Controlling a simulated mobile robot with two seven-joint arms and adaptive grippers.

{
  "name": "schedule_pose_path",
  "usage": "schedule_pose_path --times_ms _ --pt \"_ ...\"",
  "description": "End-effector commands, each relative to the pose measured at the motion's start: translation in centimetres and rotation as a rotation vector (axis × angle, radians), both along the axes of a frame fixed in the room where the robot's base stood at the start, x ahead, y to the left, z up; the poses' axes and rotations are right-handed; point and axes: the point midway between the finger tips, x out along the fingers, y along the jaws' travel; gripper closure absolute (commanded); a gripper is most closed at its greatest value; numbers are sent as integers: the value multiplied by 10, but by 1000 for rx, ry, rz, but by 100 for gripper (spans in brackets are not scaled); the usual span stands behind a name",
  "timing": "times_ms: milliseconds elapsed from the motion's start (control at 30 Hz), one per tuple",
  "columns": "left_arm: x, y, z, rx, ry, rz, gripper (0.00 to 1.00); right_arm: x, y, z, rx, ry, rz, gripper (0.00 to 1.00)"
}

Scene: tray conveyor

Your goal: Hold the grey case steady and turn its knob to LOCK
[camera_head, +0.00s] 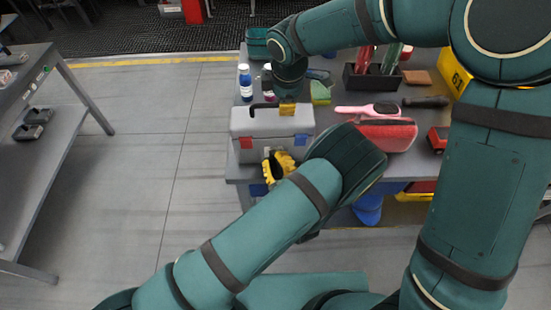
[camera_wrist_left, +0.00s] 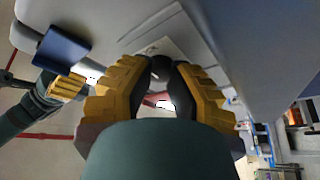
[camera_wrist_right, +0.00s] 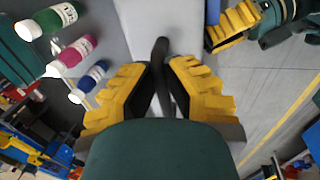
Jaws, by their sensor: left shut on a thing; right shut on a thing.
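The grey case (camera_head: 270,124) stands upright on the table, with a red latch (camera_head: 246,142) and a blue latch (camera_head: 301,139) on its front. My left gripper (camera_head: 277,163) is at the front face, shut on the dark knob (camera_wrist_left: 160,74), which sits on a pale plate (camera_wrist_left: 172,47) in the left wrist view. The fingers cover much of the knob, and I cannot read its setting. My right gripper (camera_head: 286,107) comes from above, shut on the black handle (camera_wrist_right: 160,65) on top of the case.
Several bottles (camera_head: 245,83) stand behind the case. A green sponge (camera_head: 320,93), a pink brush (camera_head: 368,110), a red pouch (camera_head: 388,135) and a black tray (camera_head: 371,83) lie to its right. A yellow bin (camera_head: 466,70) is farther right. The floor left of the table is clear.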

Motion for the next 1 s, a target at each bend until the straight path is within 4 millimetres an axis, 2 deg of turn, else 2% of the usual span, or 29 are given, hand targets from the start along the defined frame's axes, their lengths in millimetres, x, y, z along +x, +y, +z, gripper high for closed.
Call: schedule_pose_path --times_ms 33,233,267,300,367,733,1000 --pt "1 1 3 3 -11 3 100 -4 -1 -5 -6 16 -1 100" --pt "1 1 4 2 -11 3 100 -4 -1 -5 -6 16 -1 100" --pt "1 1 4 2 -12 3 77 -4 -1 -5 -6 16 -1 100" --pt "1 1 3 2 -11 3 63 -4 -1 -5 -6 16 -1 100" --pt "1 1 3 2 -10 3 45 -4 -1 -5 -6 16 -1 100" --pt "-3 -1 -1 0 -3 0 45 -3 -1 -5 -5 15 -1 100" --pt "-38 -15 -12 1 -3 -1 45 -3 -1 -5 -5 14 -1 100"
